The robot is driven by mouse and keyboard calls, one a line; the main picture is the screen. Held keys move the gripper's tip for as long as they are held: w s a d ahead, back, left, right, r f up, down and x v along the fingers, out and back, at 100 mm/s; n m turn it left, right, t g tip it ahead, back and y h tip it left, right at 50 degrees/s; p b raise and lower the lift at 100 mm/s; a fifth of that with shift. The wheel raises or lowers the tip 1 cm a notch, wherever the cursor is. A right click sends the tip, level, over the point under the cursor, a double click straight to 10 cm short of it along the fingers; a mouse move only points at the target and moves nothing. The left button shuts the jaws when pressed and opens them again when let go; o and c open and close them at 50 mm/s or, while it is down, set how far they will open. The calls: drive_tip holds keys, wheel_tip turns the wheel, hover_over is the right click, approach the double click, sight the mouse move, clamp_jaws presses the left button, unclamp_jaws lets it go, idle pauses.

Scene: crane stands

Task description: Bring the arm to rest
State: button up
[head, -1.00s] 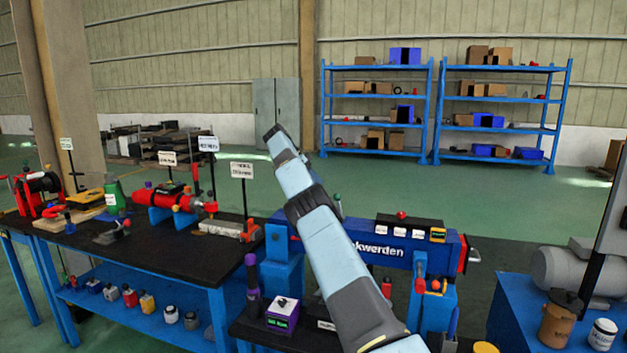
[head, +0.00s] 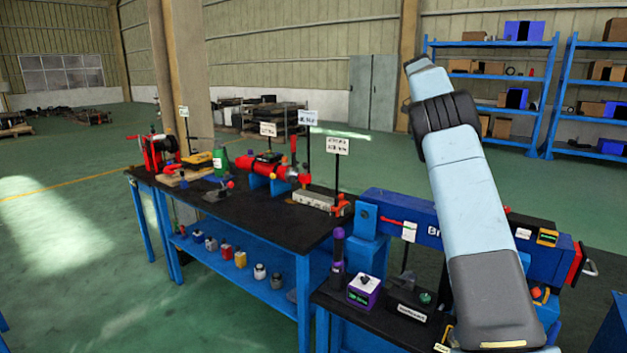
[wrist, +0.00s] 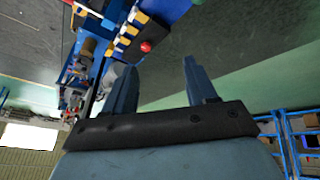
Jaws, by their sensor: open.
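My arm rises in the right half of the head view, light blue with dark joints, in front of the blue machine (head: 400,212) and the shelves. My gripper is not visible in the head view. In the wrist view my gripper (wrist: 160,80) shows two blue-grey fingers standing apart, with nothing between them. Past the fingers lie a dark surface and a green floor, and a dark box with a red button (wrist: 146,47) shows near the left finger. I cannot tell how far it is from the fingers.
A black-topped workbench (head: 265,232) with red tools and small signs stands left of my arm. Small jars (head: 240,259) line its lower shelf. Blue shelves (head: 490,45) with boxes stand behind. Open green floor (head: 70,250) lies to the left.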

drive_tip(key=s+a+r+n+t+y, duration=0.1)
drive_tip(key=s+a+r+n, duration=0.15)
drive_tip(key=s, duration=0.65)
drive_tip(key=s+a+r+n+t+y, duration=0.1)
drive_tip(key=s+a+r+n+y, duration=0.15)
drive_tip(key=s, duration=0.65)
drive_tip(key=s+a+r+n+t+y, duration=0.1)
drive_tip(key=s+r+n+t, duration=0.15)
drive_tip(key=s, duration=0.65)
drive_tip(key=s+a+f+n, duration=0.2)
drive_tip(key=s+a+f, duration=0.2)
drive_tip(key=s, duration=0.5)
drive_tip(key=s+a+f+n+t, duration=0.1)
drive_tip(key=s+a+f+n, duration=0.2)
drive_tip(key=s, duration=0.7)
drive_tip(key=s+a+f+n+t, duration=0.1)
drive_tip(key=s+a+f+n, duration=0.2)
drive_tip(key=s, duration=0.7)
wheel_tip(320, 180, down, 4)
drive_tip(key=a+y, duration=0.1)
drive_tip(key=a, duration=0.1)
drive_tip(key=shift+a, duration=0.3)
